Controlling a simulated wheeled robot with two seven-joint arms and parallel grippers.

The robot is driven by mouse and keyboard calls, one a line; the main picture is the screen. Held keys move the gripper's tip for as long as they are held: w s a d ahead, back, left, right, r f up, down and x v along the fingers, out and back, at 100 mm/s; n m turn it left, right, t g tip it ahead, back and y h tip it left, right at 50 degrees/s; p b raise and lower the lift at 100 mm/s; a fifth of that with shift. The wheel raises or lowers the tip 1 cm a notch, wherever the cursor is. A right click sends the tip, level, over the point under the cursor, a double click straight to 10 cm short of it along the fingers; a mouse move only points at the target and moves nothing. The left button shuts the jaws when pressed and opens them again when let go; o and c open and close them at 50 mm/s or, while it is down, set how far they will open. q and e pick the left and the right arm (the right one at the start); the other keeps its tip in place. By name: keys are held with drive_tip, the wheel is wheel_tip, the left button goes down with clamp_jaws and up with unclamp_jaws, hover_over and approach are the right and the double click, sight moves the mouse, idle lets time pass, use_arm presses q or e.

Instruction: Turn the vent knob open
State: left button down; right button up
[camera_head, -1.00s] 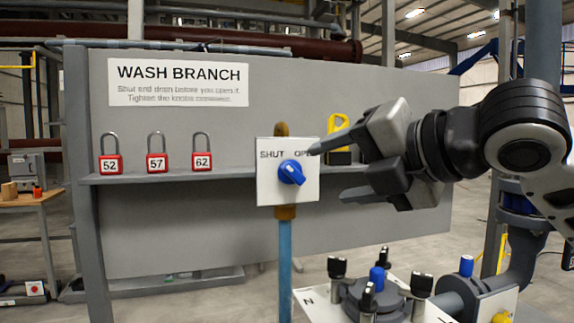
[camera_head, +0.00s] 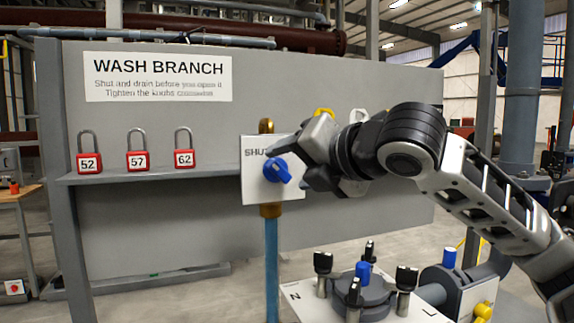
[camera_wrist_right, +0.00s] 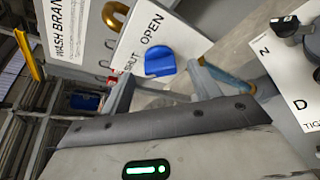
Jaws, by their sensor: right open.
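The blue vent knob (camera_head: 277,170) sits on a white plate (camera_head: 258,190) marked SHUT, mounted on a blue pipe. In the right wrist view the knob (camera_wrist_right: 160,62) shows under the words SHUT and OPEN on its plate (camera_wrist_right: 190,42). My right gripper (camera_head: 290,167) is open at the plate's right side and covers the OPEN word in the head view. In the right wrist view its two fingers (camera_wrist_right: 165,72) stand on either side of the knob. Whether they touch it, I cannot tell. My left gripper is not in view.
Red padlocks 52 (camera_head: 90,162), 57 (camera_head: 138,161) and 62 (camera_head: 184,159) stand on the panel shelf to the left. A flanged fitting with black knobs (camera_head: 363,290) sits below right. A yellow-shackled padlock is mostly hidden behind my gripper.

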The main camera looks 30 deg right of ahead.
sight(278, 171)
drive_tip(key=shift+x, duration=1.25)
drive_tip(key=c, duration=1)
